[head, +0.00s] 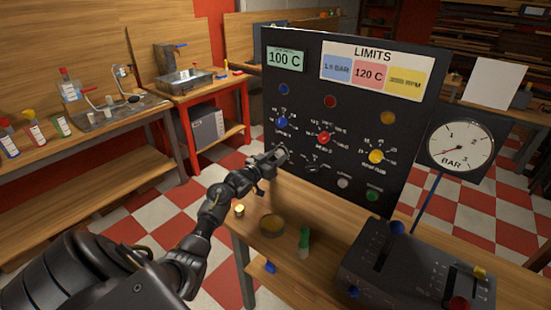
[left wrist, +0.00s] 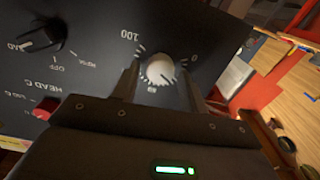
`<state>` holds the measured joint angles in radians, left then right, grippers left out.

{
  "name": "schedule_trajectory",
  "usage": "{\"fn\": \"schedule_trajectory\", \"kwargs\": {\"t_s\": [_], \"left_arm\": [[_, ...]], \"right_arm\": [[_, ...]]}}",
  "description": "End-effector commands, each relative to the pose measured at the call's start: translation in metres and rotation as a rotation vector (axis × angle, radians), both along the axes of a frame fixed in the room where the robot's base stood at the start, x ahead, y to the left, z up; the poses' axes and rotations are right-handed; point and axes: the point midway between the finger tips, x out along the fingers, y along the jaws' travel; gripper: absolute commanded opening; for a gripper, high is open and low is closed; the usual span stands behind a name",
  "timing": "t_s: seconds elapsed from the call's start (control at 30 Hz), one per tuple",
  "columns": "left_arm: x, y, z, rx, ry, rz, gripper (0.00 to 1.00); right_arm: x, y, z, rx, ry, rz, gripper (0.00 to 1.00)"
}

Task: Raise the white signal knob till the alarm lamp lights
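The white signal knob (left wrist: 160,69) shows in the left wrist view on the dark panel, with a scale marked 0 and 100 around it. A dark pointer line on it points to the lower right of that picture. In the head view my left gripper (head: 273,160) is at the panel's lower left and largely covers this knob. Its two fingers stand open on either side of the knob, with gaps visible. Blue (head: 283,89), red (head: 330,101) and amber (head: 388,117) lamps on the panel look unlit; I cannot tell which is the alarm lamp. My right gripper is out of view.
Blue (head: 283,122), red (head: 323,137) and yellow (head: 376,156) knobs sit above on the panel. A black lever box (head: 415,270) stands at the right front of the bench.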

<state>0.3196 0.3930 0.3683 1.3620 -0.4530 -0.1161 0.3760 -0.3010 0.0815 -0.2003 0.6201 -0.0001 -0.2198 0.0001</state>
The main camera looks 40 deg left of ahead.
Motion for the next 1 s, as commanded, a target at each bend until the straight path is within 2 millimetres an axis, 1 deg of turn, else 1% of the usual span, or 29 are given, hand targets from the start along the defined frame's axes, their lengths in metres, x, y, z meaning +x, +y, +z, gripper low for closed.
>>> {"fn": "schedule_trajectory", "kwargs": {"t_s": [0.03,0.2,0.27,0.37,0.53,0.8,0.83,0.97,1.0], "left_arm": [[-0.0001,-0.0002,-0.0002,0.000,0.000,0.000,0.36],[-0.0001,-0.0002,-0.0002,0.000,0.000,0.000,0.14],[-0.0001,-0.0001,-0.0002,0.000,0.000,0.000,0.07],[-0.0002,-0.0002,-0.0012,0.039,0.003,-0.001,0.07],[-0.0002,-0.0003,-0.0010,0.187,0.005,-0.001,0.07],[-0.0001,-0.0004,-0.0001,0.195,0.004,0.000,0.07],[-0.0001,-0.0004,-0.0001,0.195,0.004,0.000,0.34],[-0.0001,-0.0004,-0.0001,0.195,0.004,0.000,0.51],[-0.0001,-0.0004,-0.0001,0.195,0.004,0.000,0.52]], "right_arm": [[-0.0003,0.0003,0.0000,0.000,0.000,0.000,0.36],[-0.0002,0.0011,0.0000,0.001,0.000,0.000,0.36],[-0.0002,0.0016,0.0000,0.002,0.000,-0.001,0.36],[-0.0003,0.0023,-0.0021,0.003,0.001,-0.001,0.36],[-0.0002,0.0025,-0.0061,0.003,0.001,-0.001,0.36],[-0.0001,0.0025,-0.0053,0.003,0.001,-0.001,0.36],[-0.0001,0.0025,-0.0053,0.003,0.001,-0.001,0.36],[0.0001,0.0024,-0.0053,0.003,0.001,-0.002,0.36],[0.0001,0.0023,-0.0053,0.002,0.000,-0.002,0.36]]}}
